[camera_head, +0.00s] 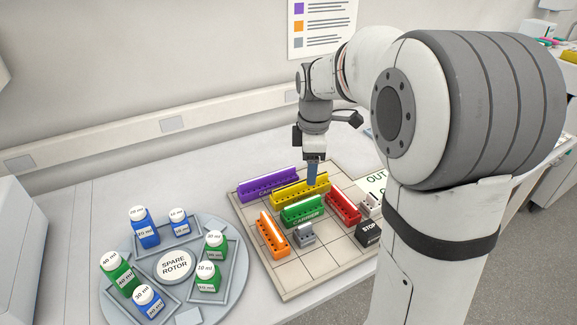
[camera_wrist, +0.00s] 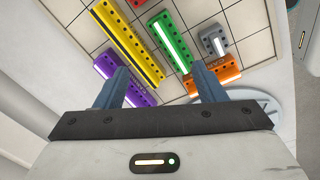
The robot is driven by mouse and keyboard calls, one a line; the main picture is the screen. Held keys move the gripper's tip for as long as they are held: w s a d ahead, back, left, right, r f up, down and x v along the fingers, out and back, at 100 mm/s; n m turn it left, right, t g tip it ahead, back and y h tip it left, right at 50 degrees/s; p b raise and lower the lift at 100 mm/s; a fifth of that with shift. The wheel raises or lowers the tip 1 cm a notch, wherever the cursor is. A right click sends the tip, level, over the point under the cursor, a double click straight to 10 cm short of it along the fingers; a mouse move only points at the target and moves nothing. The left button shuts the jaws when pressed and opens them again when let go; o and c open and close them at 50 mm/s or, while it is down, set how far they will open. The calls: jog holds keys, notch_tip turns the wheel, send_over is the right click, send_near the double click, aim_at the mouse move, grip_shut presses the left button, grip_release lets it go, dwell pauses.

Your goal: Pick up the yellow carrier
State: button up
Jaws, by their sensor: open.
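The yellow carrier (camera_head: 288,194) is a long, narrow block with a row of holes. It stands on the tiled board, between the purple and green carriers. In the wrist view the yellow carrier (camera_wrist: 126,45) runs diagonally, its near end reaching towards the gap between my fingers. My gripper (camera_head: 313,174) is over the right part of the yellow carrier in the head view, fingers pointing down. In the wrist view my gripper (camera_wrist: 160,80) is open, its two blue fingers apart with nothing held. I cannot tell the exact height of the fingertips above the carrier.
Close by on the tiled board (camera_head: 286,279) are a purple carrier (camera_head: 262,187), green carrier (camera_head: 303,214), red carrier (camera_head: 344,206), orange carrier (camera_head: 273,237), grey block (camera_head: 304,236) and black STOP block (camera_head: 368,233). A spare rotor (camera_head: 174,265) with several bottles stands left.

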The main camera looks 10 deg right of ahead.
aim_at(303, 181)
jog(key=w+f+n, duration=0.1)
jog(key=w+n, duration=0.1)
jog(key=w+f+n, duration=0.1)
jog(key=w+f, duration=0.1)
jog(key=w+f+n, duration=0.2)
jog(key=w, duration=0.1)
jog(key=shift+d+n+g+b, duration=0.1)
jog(key=shift+n+g+b, duration=0.2)
jog(key=shift+g+b, duration=0.1)
jog(key=shift+w+f, duration=0.1)
jog(key=shift+f, duration=0.25)
notch_tip(303, 181, down, 7)
jog(key=shift+f+p, duration=0.1)
jog(key=shift+p, duration=0.3)
